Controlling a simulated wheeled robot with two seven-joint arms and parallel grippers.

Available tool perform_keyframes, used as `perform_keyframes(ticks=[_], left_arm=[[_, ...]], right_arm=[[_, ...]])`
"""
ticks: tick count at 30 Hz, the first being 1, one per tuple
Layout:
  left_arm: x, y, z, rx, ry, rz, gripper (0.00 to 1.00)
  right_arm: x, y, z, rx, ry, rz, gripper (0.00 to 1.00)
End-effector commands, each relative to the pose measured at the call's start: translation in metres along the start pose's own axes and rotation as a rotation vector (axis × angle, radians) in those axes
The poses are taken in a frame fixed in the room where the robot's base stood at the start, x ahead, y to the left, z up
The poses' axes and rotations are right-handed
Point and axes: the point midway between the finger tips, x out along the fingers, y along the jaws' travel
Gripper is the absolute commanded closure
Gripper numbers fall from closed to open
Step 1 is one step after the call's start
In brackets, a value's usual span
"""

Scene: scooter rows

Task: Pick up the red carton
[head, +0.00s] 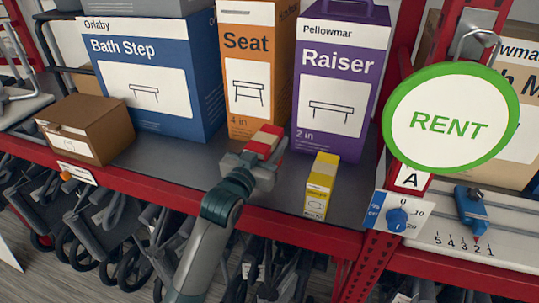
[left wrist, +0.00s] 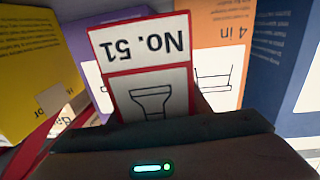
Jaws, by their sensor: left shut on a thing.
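The red carton (head: 263,142) is a small red and white box on or just above the grey shelf, in front of the orange Seat box. My left gripper (head: 253,166) is shut on it, and its jaws hide the carton's lower part. In the left wrist view the carton (left wrist: 148,75) shows a white "No. 51" panel and a drawing, upside down. I cannot tell whether its base touches the shelf. My right gripper is in neither view.
A yellow carton (head: 319,186) stands to the right. Behind are the blue Bath Step box (head: 155,80), orange Seat box (head: 246,60) and purple Raiser box (head: 336,80). A brown box (head: 86,128) sits left. The round RENT sign (head: 451,118) juts out at right.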

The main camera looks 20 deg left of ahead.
Motion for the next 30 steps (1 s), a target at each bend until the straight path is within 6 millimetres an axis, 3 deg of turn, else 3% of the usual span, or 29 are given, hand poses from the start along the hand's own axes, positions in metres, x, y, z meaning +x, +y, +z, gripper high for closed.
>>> perform_keyframes(ticks=[6, 12, 30], left_arm=[[0.0, 0.0, -0.038, 0.001, 0.007, 0.0, 0.85], [0.0, 0.0, -0.056, 0.001, 0.003, -0.001, 0.85], [0.0, 0.0, -0.059, 0.0, 0.001, -0.001, 0.85]], right_arm=[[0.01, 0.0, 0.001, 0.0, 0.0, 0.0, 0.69], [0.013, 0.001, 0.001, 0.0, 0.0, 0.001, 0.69], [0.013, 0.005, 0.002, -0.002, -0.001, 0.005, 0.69]])
